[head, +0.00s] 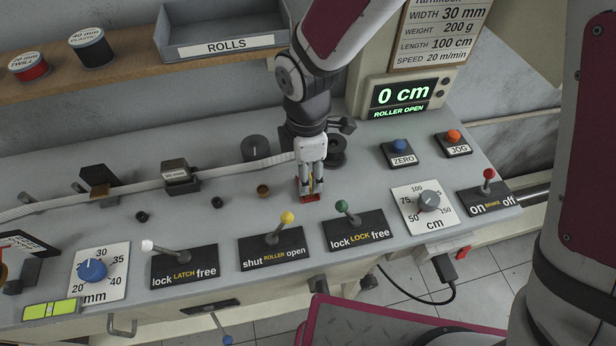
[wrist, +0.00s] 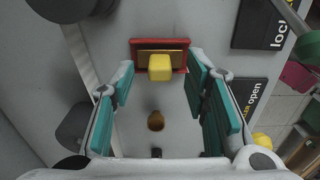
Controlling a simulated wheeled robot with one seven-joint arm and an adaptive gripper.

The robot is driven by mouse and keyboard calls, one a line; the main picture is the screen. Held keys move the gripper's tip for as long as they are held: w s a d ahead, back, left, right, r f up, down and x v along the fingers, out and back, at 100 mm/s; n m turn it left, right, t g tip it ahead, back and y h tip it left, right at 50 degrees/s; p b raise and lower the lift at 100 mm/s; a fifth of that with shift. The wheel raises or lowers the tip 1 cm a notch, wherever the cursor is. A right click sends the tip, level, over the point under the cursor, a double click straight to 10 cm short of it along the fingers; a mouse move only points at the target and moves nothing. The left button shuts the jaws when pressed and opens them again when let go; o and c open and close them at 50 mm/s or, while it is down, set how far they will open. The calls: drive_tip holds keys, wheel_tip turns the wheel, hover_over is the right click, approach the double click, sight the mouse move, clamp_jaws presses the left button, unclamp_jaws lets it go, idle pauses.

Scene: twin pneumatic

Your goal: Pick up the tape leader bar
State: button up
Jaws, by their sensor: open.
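A small red piece with a brass strip and a yellow block, which looks like the tape leader bar in a red rest, lies on the grey bench top. The red part (head: 309,198) shows at my fingertips in the head view. In the wrist view, the red part (wrist: 138,57) is at the top centre and the yellow block (wrist: 160,68) stands out towards me. My gripper (head: 311,186) points down over it. In the wrist view my gripper (wrist: 161,72) is open, with the teal fingers either side of the yellow block. I cannot tell whether they touch it.
White tape (head: 130,190) runs across the bench behind. Dark rollers (head: 256,149) stand close to my wrist. The roller lever (head: 286,218) and green lock lever (head: 342,207) rise in front. A brass stud (wrist: 156,121) lies between my fingers' bases in the wrist view.

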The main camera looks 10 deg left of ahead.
drive_tip(key=shift+f, duration=0.9)
drive_tip(key=shift+c, duration=0.3)
clamp_jaws()
